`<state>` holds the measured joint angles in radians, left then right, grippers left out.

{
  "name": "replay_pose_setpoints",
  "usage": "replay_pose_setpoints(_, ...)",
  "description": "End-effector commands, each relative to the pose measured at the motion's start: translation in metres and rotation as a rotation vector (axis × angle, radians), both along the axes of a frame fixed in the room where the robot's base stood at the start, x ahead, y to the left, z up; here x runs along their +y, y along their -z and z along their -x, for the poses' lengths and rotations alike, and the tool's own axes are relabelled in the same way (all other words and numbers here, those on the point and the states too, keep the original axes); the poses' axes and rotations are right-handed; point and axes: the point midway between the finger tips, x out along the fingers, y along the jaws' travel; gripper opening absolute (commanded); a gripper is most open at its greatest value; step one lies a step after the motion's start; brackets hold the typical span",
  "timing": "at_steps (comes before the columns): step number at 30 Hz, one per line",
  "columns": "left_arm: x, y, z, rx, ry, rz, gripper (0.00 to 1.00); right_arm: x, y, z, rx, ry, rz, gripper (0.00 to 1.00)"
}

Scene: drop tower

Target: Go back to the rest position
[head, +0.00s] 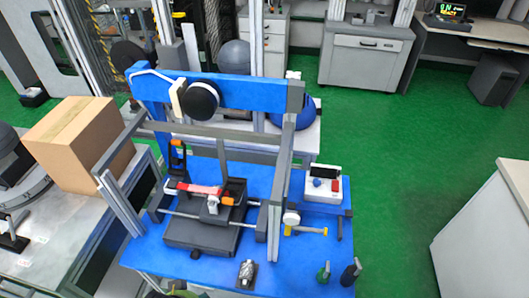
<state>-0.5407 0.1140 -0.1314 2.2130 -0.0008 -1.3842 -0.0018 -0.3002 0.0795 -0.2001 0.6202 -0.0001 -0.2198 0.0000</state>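The drop tower stands on a blue-topped table (290,262). It has a grey metal frame (283,170), a blue crossbeam (245,92) and a round black disc (198,100) high on the beam. Below, a carriage with a red bar (200,190) sits over a black base block (203,235). A white control box (323,186) with a red and a blue button stands right of the frame. Neither of my grippers can be made out. Small parts cut off at the bottom edge, left of centre, are too partial to identify.
A cardboard box (80,145) stands on a grey bench at left. A small dark tray (246,273) with a metallic part, a green item (323,272) and a dark item (350,272) are near the table's front edge. Green floor at right is free up to a white cabinet (490,235).

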Motion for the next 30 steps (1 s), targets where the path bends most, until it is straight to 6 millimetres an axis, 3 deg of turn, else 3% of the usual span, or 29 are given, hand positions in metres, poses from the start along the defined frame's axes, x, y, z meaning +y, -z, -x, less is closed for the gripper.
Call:
replay_pose_setpoints(5,-0.001,0.05,0.002,0.027,0.002,0.0,0.55,0.0,0.0,0.0,0.0,0.0,0.0,0.74)
replay_pose_setpoints(11,0.001,0.133,0.02,0.07,0.009,-0.005,0.55,0.0,0.0,0.0,0.001,0.0,0.0,0.74)
replay_pose_setpoints(15,0.005,0.193,0.049,0.101,0.015,-0.008,0.55,0.0,0.0,0.0,0.001,0.0,0.0,0.74)
replay_pose_setpoints(21,0.014,0.26,0.11,0.146,0.026,-0.014,0.55,0.0,0.0,0.0,0.001,0.0,0.0,0.74)
replay_pose_setpoints(27,0.025,0.293,0.165,0.175,0.033,-0.019,0.55,0.0,0.0,0.0,0.001,0.0,0.0,0.74)
replay_pose_setpoints(30,0.028,0.299,0.181,0.182,0.036,-0.021,0.55,0.0,0.0,0.0,0.001,0.0,0.0,0.74)
